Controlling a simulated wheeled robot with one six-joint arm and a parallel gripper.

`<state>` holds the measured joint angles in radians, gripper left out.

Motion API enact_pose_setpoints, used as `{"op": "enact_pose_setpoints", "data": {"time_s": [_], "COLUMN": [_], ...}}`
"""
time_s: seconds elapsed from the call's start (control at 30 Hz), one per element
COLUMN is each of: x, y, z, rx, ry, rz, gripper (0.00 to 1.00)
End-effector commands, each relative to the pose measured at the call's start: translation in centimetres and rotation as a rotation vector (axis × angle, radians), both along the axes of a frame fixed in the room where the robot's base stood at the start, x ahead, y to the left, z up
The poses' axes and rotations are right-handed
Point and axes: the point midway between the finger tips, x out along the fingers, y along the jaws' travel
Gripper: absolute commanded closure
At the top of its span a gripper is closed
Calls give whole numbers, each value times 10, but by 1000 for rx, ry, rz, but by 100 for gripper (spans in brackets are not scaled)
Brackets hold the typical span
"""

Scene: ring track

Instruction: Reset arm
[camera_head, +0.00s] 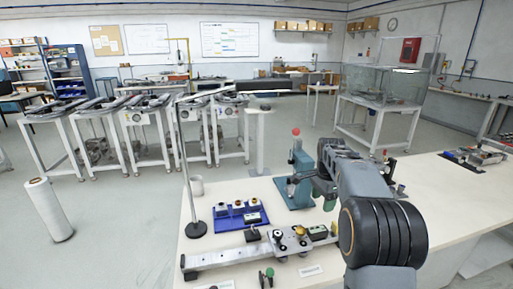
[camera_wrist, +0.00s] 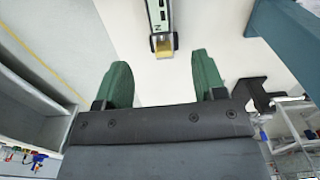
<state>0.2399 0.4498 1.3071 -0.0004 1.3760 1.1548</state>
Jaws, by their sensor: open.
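My arm reaches in from the right over the pale workbench (camera_head: 235,270) in the head view. My gripper (camera_wrist: 163,82) shows in the wrist view with its two green fingers wide apart and nothing between them. In the head view the gripper is near the teal press (camera_head: 296,170) with a red knob, and is partly hidden by my arm. Beyond the fingertips in the wrist view is a narrow black-and-white device with a yellowish end (camera_wrist: 164,46), apart from the fingers. A teal upright part (camera_wrist: 293,35) stands close on the right in the wrist view.
A blue tray (camera_head: 232,220) with small parts and a long metal rail (camera_head: 222,257) lie on the bench. A glass case (camera_head: 385,88) stands behind.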

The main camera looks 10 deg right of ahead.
Motion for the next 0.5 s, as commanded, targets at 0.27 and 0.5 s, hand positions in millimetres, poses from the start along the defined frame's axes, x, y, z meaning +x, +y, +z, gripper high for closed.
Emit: {"op": "enact_pose_setpoints", "data": {"time_s": [0.27, 0.5], "x": [-30, -121], "y": [12, 62], "z": [-38, -28], "rx": [-4, -57], "ry": [-3, -67], "rz": [488, 1010], "gripper": [36, 36]}}
